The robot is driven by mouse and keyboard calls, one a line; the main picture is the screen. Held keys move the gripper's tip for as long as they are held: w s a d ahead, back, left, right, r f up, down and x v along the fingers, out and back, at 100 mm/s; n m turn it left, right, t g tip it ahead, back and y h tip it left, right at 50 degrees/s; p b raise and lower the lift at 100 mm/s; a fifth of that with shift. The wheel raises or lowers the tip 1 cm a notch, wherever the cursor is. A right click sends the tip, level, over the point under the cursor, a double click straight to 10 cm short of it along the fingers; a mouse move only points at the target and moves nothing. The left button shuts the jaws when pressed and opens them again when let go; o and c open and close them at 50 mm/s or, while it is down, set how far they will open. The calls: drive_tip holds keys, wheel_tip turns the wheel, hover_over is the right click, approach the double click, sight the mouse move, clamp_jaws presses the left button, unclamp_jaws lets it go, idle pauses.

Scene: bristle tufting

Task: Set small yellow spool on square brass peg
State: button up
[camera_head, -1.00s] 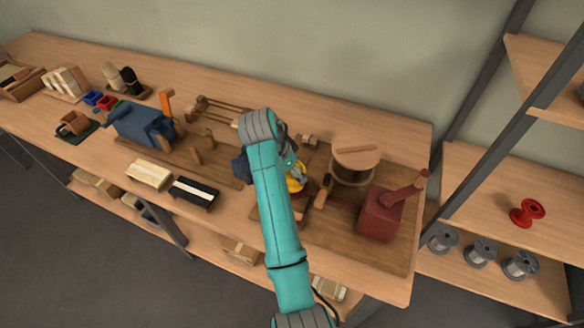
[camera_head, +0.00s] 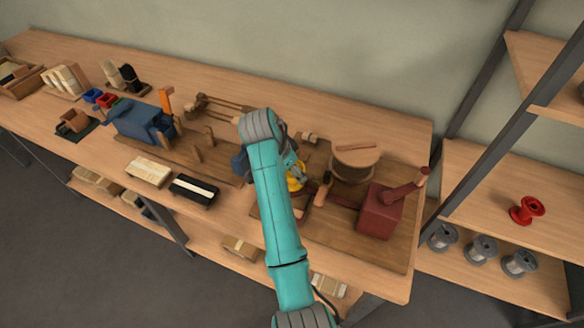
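The small yellow spool (camera_head: 294,182) shows as a patch of yellow beside my teal arm, at the middle of the workbench. My gripper (camera_head: 297,171) is right at the spool, largely hidden behind my arm. I cannot tell whether its fingers are open or closed on the spool. The square brass peg cannot be made out; my arm covers much of that area.
A dark red block machine with a handle (camera_head: 379,212) and a round wooden drum (camera_head: 354,162) stand just right of the spool. A blue machine (camera_head: 143,123) stands left. A red spool (camera_head: 527,210) and grey spools (camera_head: 481,249) sit on the right rack.

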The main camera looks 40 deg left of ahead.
drive_tip(key=shift+f, duration=0.1)
drive_tip(key=o, duration=1.2)
drive_tip(key=shift+v, duration=3.8)
